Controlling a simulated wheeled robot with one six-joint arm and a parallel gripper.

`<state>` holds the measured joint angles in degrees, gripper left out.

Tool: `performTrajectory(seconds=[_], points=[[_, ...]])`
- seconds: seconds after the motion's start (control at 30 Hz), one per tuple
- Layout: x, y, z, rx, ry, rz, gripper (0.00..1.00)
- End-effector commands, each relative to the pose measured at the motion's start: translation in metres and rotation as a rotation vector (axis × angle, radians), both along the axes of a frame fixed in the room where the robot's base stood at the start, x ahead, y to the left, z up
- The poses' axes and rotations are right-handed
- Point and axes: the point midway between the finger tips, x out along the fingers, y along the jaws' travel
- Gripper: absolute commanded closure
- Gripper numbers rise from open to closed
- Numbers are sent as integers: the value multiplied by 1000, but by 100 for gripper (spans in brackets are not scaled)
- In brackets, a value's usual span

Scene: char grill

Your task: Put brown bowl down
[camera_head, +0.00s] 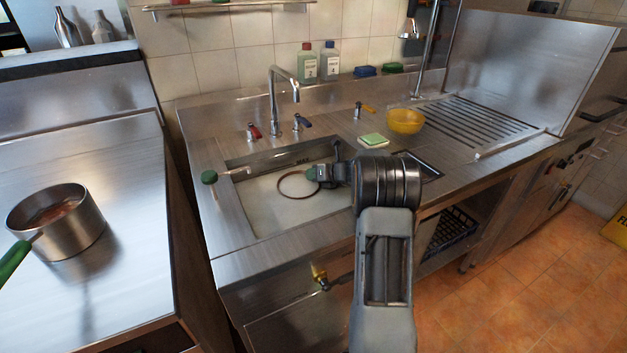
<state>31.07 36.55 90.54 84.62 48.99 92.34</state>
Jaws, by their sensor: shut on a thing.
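The brown bowl (281,190) shows as a thin brown rim over the sink basin (262,218). Its inside looks pale, much like the basin floor. My arm reaches in from the lower right and stands over the sink's right edge. The bowl looks roughly level. I cannot tell whether its underside touches the basin.
A yellow bowl (405,121) and a green-yellow sponge (373,140) lie on the counter right of the sink. A faucet (273,105) rises behind the basin. A green-knobbed handle (209,177) is at the left. A steel pot (62,222) stands on the far-left counter.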

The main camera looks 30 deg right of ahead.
Motion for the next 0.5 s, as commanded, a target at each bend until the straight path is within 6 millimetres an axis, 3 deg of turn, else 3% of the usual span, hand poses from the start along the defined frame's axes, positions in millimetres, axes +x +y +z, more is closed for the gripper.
performTrajectory(seconds=[0.1,0.3,0.33,0.5], points=[[0,0,-14,2,0,-1,100],[0,0,-14,0,-1,0,100],[0,0,-15,-1,0,-1,86],[0,0,-15,-1,0,-1,69]])
